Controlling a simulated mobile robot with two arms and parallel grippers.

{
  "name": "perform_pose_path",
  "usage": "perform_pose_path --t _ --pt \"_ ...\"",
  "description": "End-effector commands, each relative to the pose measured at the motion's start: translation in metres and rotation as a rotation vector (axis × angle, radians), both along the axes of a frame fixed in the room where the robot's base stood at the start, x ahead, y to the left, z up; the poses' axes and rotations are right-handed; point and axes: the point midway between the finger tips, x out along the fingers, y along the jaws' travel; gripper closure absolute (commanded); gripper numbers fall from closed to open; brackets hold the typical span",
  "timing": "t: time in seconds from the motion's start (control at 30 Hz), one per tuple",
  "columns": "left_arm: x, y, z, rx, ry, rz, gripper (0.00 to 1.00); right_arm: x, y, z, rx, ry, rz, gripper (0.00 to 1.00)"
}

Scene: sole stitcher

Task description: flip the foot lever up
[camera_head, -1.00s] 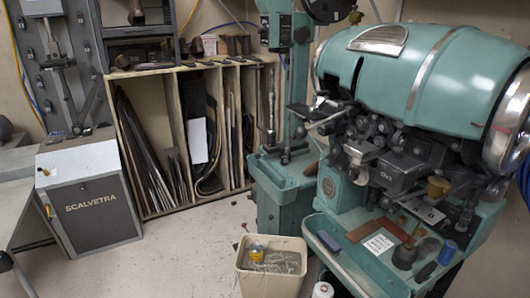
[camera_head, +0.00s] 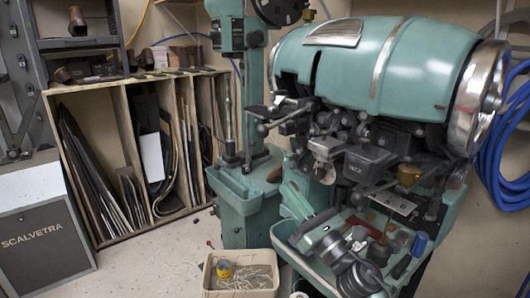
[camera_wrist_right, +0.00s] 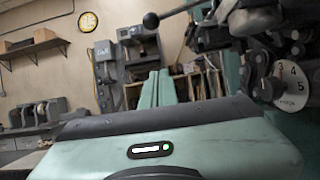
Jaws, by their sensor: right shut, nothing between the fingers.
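The sole stitcher (camera_head: 370,62) is a large teal machine right of centre in the head view. A lever with a dark ball knob (camera_head: 262,130) sticks out to the left from its front; it looks like the foot lever. In the right wrist view the black knob (camera_wrist_right: 151,20) and its metal rod show at the top, beyond my fingers. My right gripper (camera_head: 290,192) is in front of the machine, below the knob and apart from it. In the right wrist view its teal fingers (camera_wrist_right: 157,76) are close together and empty. My left gripper is not in view.
A teal tray (camera_head: 288,240) with small tools lies under my right arm. A bin (camera_head: 240,276) stands on the floor. A teal column machine (camera_head: 238,120) stands just left of the stitcher. A numbered dial (camera_wrist_right: 290,84) shows at right. Blue hose (camera_head: 505,150) hangs at right.

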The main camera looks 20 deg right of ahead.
Motion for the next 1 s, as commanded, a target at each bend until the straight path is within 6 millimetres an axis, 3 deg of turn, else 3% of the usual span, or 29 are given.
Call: perform_pose_path --t 0.47,1.0 --pt "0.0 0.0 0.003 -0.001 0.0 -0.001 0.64 0.005 0.004 0.005 -0.028 -0.013 0.001 1.0" --pt "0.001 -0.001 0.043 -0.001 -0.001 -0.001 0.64 0.086 0.034 0.057 -0.028 -0.014 0.001 1.0"
